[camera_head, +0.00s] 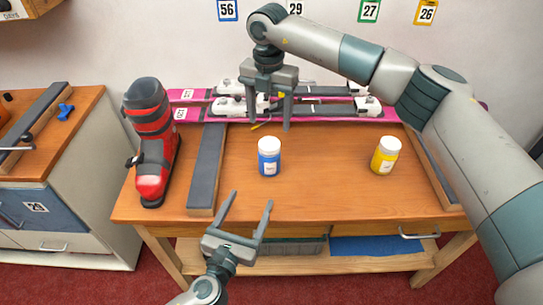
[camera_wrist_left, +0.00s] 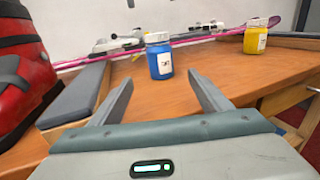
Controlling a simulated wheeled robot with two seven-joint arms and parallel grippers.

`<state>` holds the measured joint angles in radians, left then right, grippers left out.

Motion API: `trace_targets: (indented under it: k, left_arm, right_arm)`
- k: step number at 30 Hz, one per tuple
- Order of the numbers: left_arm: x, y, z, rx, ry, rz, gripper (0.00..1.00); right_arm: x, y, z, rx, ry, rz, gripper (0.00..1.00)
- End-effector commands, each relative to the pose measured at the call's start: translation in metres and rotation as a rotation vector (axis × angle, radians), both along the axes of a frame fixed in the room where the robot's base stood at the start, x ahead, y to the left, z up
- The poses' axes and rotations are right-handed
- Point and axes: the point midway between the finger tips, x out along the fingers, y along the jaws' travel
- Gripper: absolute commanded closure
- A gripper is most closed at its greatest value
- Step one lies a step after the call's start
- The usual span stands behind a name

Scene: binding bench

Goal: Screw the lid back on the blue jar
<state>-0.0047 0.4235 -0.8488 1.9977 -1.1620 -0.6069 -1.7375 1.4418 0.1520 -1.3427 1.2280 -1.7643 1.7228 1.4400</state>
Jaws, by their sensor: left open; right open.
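The blue jar (camera_head: 269,163) stands upright near the middle of the bench, with a white lid (camera_head: 269,144) on top. How tightly the lid sits cannot be told. In the left wrist view the blue jar (camera_wrist_left: 161,64) and its lid (camera_wrist_left: 157,37) show beyond the fingers. My left gripper (camera_head: 249,203) is open and empty at the bench's front, nearer than the jar and apart from it. My right gripper (camera_head: 269,112) is open and empty, pointing down behind and above the jar, in front of the skis.
A yellow jar (camera_head: 384,159) with a white lid stands at the right. A red ski boot (camera_head: 153,150) and a grey-topped block (camera_head: 207,165) are at the left. Pink skis (camera_head: 330,113) with bindings lie along the back. The bench top (camera_head: 325,190) is clear between the jars.

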Motion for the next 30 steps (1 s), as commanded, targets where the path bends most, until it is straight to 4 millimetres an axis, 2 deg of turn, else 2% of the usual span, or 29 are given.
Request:
trace_targets:
  k: [10,16,23,30]
  left_arm:
    - [0.002,0.000,0.000,-0.001,0.000,0.000,0.29]
    - [0.013,-0.004,0.000,-0.001,-0.001,0.000,0.29]
    - [0.041,-0.014,0.000,-0.001,-0.001,0.001,0.29]
    - [0.079,-0.026,0.001,-0.001,-0.001,0.000,0.29]
  right_arm:
    - [0.000,0.000,0.000,0.001,0.001,0.001,0.35]
    - [0.000,0.000,0.000,0.001,0.001,0.001,0.35]
    - [0.000,0.000,0.000,0.001,0.001,0.001,0.35]
    - [0.000,0.000,0.000,0.001,0.001,0.001,0.35]
